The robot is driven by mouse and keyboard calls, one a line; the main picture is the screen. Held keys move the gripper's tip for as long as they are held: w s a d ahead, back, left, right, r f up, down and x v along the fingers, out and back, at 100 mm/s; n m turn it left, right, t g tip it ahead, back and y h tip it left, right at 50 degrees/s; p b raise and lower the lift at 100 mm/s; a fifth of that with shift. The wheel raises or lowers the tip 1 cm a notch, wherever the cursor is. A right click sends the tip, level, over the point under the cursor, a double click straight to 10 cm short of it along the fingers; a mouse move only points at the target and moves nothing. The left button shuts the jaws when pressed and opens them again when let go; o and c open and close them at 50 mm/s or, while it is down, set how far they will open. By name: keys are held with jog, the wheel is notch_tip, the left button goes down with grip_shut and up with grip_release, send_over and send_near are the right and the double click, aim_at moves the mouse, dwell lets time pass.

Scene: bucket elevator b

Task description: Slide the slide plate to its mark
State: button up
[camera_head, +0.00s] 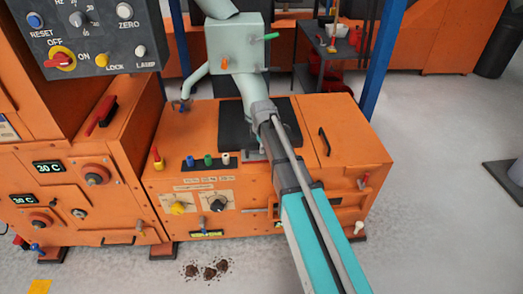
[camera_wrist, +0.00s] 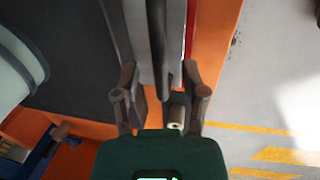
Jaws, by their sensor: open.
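In the wrist view, a pale grey metal strip (camera_wrist: 137,30), which looks like the slide plate, runs between a dark surface and the orange housing. A dark upright bar stands in front of the strip and hides part of it. My gripper (camera_wrist: 163,95) is open, with one finger on each side of the strip and bar. I cannot tell whether the fingers touch them. In the head view my arm reaches over the orange machine (camera_head: 300,165) and hides most of the gripper and plate. I cannot make out the mark.
A pale green spout housing (camera_head: 237,45) stands behind my arm. Several coloured knobs (camera_head: 208,160) line the machine's front edge. A control panel (camera_head: 95,35) hangs at upper left. Dark spilled lumps (camera_head: 208,271) lie on the floor. The floor at right is mostly clear.

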jog(key=shift+f, duration=0.4)
jog(key=shift+c, duration=0.2)
grip_shut()
